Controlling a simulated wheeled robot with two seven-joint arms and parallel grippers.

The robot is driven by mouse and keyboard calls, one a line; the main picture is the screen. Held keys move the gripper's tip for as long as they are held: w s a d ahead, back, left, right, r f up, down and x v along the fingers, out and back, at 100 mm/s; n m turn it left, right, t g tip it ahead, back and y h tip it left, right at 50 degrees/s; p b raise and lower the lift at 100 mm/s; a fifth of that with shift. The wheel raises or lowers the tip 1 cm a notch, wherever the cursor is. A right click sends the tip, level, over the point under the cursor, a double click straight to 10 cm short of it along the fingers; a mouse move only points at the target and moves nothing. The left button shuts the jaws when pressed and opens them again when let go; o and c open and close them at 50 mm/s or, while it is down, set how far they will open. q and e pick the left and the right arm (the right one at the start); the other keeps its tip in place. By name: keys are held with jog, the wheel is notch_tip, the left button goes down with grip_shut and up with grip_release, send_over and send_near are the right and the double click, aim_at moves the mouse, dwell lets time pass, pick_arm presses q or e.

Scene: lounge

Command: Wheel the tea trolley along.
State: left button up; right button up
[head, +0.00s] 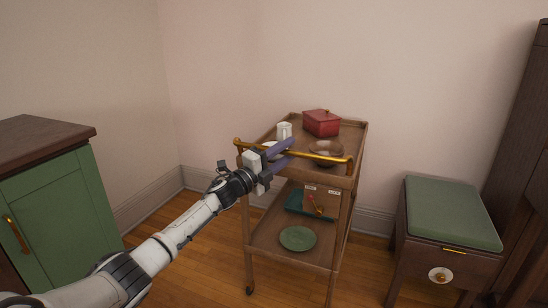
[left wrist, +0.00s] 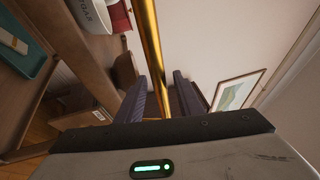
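The wooden tea trolley (head: 262,230) stands against the wall with two shelves and a brass handle bar (head: 325,158) along its near side. The brass bar also crosses the left wrist view (left wrist: 147,40). My left gripper (head: 289,153) is at the handle's left part, its purple fingers reaching over and under the bar. In the left wrist view the bar runs between the two fingers (left wrist: 160,97), with gaps showing, so the gripper is open around it. My right gripper is in neither view.
On the trolley's top are a red lidded box (head: 321,123), a white mug (head: 284,131) and a brown bowl (head: 326,148). Below is a green plate (head: 298,238). A green cabinet (head: 62,205) stands left, a green-cushioned stool (head: 452,213) right. Some floor is clear between cabinet and trolley.

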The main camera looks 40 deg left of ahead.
pick_arm(q)
jog(key=p+v, duration=0.1)
jog(key=v, duration=0.5)
jog(key=shift+s, duration=0.25)
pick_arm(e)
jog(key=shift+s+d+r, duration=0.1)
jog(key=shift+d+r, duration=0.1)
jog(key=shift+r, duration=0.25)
